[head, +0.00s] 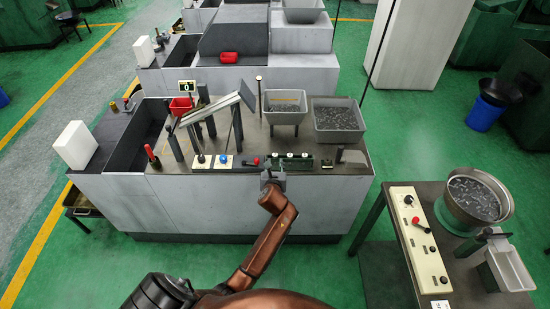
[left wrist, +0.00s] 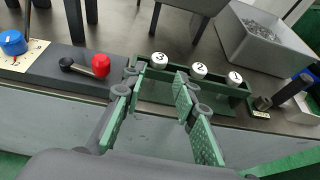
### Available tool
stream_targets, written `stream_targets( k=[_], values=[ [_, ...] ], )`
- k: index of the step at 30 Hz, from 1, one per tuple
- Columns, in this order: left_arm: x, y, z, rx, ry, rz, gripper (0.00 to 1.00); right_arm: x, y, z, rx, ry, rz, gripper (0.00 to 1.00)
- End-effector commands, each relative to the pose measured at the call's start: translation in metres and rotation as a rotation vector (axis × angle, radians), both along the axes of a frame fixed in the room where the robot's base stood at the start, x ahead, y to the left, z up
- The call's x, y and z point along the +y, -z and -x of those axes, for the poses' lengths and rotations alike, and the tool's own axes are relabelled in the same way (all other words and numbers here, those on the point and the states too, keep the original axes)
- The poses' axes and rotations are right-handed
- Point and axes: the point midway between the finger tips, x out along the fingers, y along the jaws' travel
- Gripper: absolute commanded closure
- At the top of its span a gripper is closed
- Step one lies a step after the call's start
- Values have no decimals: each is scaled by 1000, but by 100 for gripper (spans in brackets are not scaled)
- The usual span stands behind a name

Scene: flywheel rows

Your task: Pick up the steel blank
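I cannot single out one steel blank. Many small grey metal pieces lie heaped in a grey bin (head: 360,125) at the bench's back right, which also shows at the upper right of the left wrist view (left wrist: 300,55). My left gripper (head: 272,178) is at the bench's front edge, in front of a green block with white knobs numbered 3, 2 and 1 (left wrist: 199,68). In the left wrist view its two green-padded fingers (left wrist: 157,82) stand apart with nothing seen between them. My right gripper is not in view.
A red knob (left wrist: 101,65) and a blue knob (left wrist: 12,42) sit left of the block. A second grey bin (head: 285,116) stands behind it. A tilted chute (head: 212,108) rises at left. A side table at right holds a bowl (head: 449,214) of grey pieces and a control panel (head: 418,240).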

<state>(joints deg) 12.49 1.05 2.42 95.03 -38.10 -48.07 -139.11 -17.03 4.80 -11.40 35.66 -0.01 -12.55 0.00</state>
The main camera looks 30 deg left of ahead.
Motion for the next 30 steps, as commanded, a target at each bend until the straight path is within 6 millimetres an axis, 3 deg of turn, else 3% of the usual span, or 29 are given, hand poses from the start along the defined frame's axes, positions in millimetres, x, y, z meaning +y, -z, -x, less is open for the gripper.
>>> stream_targets(
  k=[10,20,30],
  values=[
    [24,12,-38,-2,1,3,73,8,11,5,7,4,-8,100],
    [27,14,-43,-2,1,3,73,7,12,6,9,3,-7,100],
    [27,14,-43,-1,1,4,96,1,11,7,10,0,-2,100]
  ],
)
